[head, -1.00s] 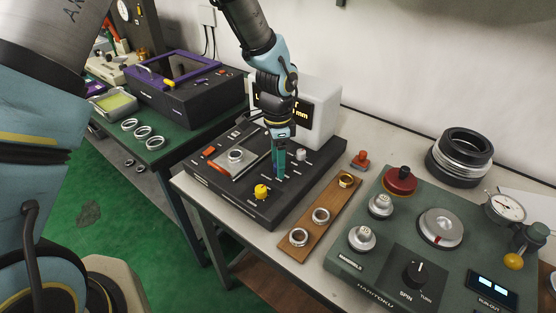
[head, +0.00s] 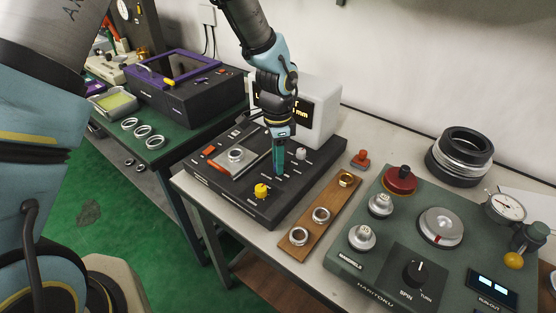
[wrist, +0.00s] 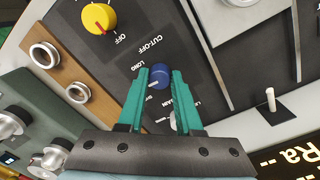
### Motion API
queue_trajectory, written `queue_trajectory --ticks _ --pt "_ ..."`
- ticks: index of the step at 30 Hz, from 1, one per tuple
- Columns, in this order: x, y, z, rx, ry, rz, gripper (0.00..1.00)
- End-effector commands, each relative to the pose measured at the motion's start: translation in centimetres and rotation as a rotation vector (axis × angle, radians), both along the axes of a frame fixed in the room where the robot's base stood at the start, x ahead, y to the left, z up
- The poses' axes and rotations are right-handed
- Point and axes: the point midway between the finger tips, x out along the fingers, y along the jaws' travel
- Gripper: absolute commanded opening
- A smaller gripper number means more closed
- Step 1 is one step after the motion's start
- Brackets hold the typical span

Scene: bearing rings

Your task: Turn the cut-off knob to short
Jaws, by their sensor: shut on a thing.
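The cut-off knob (wrist: 160,78) is a small blue knob on the dark panel, beside the printed words CUT-OFF and LONG in the wrist view. My gripper (wrist: 161,73) has its two teal fingers on opposite sides of the knob, shut on it. A pale mark on the knob's face is too small to read clearly. Other lettering beside the knob is partly covered by the right finger. In the head view my gripper (head: 278,172) points down onto the black instrument (head: 225,192), and its fingers hide the knob.
A yellow knob (head: 262,191) marked OFF and a pale grey knob (head: 301,154) stand on the same panel. A wooden strip with rings (head: 309,237) lies to the right, before the green tester (head: 345,256). A white display box (head: 318,108) stands behind the arm.

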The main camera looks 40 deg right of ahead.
Motion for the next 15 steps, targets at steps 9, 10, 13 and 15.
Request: queue_trajectory --ticks 9,10,13,15 --pt "-0.05 -0.02 -0.14 0.000 0.000 0.129 0.00" --pt "-0.05 -0.02 -0.14 -0.001 -0.001 0.151 0.00" --pt "-0.03 -0.01 -0.17 -0.001 -0.001 0.232 0.00" --pt "-0.01 0.02 -0.19 -0.001 -0.001 0.293 0.00"
